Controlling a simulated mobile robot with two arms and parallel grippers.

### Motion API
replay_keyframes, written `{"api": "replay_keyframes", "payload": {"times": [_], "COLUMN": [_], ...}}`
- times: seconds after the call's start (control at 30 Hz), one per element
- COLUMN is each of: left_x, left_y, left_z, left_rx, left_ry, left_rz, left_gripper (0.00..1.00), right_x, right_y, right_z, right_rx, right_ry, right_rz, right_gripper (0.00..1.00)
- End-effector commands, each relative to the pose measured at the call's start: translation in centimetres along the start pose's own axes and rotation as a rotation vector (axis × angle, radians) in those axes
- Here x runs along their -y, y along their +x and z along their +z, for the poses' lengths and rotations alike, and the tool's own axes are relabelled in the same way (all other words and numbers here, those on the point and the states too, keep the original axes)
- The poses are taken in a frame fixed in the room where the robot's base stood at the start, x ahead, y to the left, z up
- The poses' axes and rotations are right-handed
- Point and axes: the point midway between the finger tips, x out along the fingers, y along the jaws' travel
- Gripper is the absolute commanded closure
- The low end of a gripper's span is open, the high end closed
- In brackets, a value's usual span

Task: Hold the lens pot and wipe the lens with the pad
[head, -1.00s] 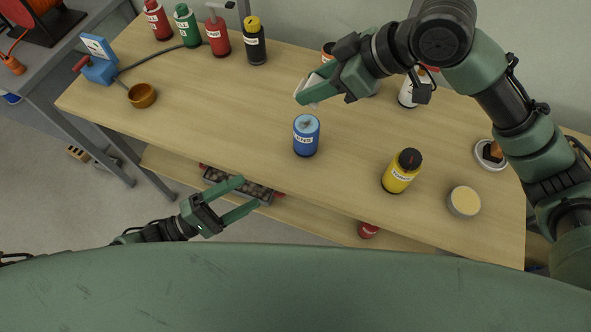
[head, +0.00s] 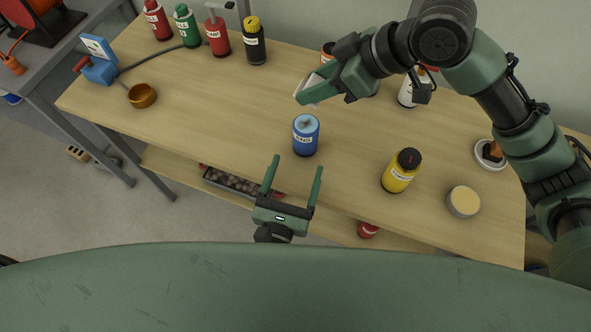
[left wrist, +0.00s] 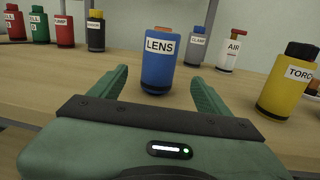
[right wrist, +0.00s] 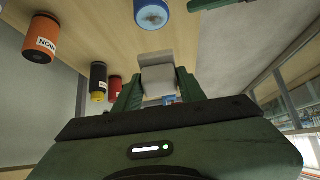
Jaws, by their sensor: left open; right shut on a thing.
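The blue lens pot (head: 306,140) stands upright on the bench, with a smudged pale-blue lens in its top. In the left wrist view the pot (left wrist: 159,66), labelled LENS, stands ahead, between and beyond the finger tips. My left gripper (head: 292,172) is open and empty at the bench's front edge, just in front of the pot and apart from it. My right gripper (head: 310,92) is shut on the white pad (head: 318,88), held above the bench behind the pot. The pad (right wrist: 158,78) also shows between the fingers in the right wrist view.
A yellow pot with a black top (head: 398,174) and a round tin (head: 463,202) stand to the right. A small copper bowl (head: 142,96) and a blue device (head: 98,68) are at the left. Several labelled pots line the back. The bench (head: 215,115) is clear left of the lens pot.

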Motion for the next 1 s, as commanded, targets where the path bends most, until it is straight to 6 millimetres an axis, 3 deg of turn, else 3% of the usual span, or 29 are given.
{"api": "replay_keyframes", "payload": {"times": [0.23,0.7,1.0], "left_x": [-0.1,-0.1,-0.1], "left_y": [1.9,10.2,12.0], "left_z": [-0.1,-0.2,-0.3], "left_rx": [-0.018,-0.016,-0.019], "left_ry": [-0.028,-0.027,-0.025], "left_rz": [0.014,0.012,0.011], "left_gripper": [0.23,0.23,0.23], "right_x": [0.0,0.0,0.0], "right_y": [0.0,0.0,0.0], "right_z": [0.0,0.0,0.0], "right_rx": [0.0,0.0,0.0], "right_ry": [0.0,0.0,0.0], "right_rz": [0.0,0.0,0.0], "right_gripper": [0.92,0.92,0.92]}}
